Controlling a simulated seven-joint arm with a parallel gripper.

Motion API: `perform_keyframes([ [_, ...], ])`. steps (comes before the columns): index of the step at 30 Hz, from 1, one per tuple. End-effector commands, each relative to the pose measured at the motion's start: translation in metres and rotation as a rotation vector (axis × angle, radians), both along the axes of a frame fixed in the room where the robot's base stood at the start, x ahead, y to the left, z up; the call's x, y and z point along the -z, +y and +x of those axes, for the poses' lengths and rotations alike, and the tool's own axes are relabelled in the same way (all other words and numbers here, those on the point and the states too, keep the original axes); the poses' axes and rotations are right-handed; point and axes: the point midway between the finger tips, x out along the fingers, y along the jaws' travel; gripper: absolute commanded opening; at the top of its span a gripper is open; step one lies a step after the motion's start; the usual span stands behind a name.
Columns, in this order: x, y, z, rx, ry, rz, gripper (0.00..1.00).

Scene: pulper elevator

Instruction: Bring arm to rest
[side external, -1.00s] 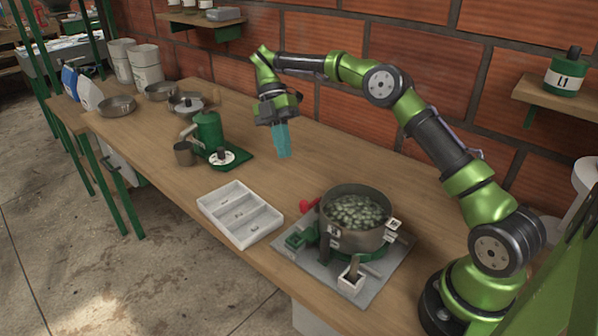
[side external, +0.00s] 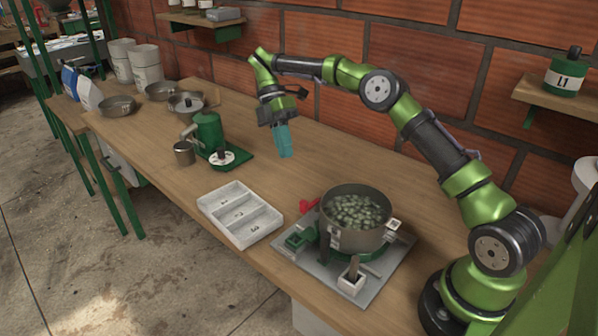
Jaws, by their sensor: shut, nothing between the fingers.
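My arm is green and black and reaches over the wooden workbench (side external: 310,160) from its base at the right. My gripper (side external: 285,154) has teal fingers that are shut with nothing between them. It points down and hangs above the middle of the bench, apart from everything. It is to the right of the green pulper-like device (side external: 208,130) and behind the white tray and the pot.
A metal pot (side external: 355,235) of green pieces stands on a grey plate (side external: 378,290) at the front right. A white compartment tray (side external: 240,240) lies left of it. A small metal cup (side external: 183,153) and pans (side external: 117,108) are further left. A brick wall (side external: 420,60) stands behind.

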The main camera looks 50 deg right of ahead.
Motion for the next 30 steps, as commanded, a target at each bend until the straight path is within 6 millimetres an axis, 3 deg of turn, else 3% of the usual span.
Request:
perform_keyframes([
  [5, 0.004, 0.004, -0.016, 0.176, -0.004, -0.253, 0.00],
  [11, -0.016, 0.018, -0.041, 0.471, -0.122, -0.479, 0.00],
  [15, -0.033, 0.029, -0.068, 0.761, -0.226, -0.563, 0.00],
  [23, -0.059, 0.043, -0.129, 1.375, -0.351, -0.510, 0.00],
  [30, -0.072, 0.048, -0.189, 1.858, -0.348, -0.267, 0.00],
])
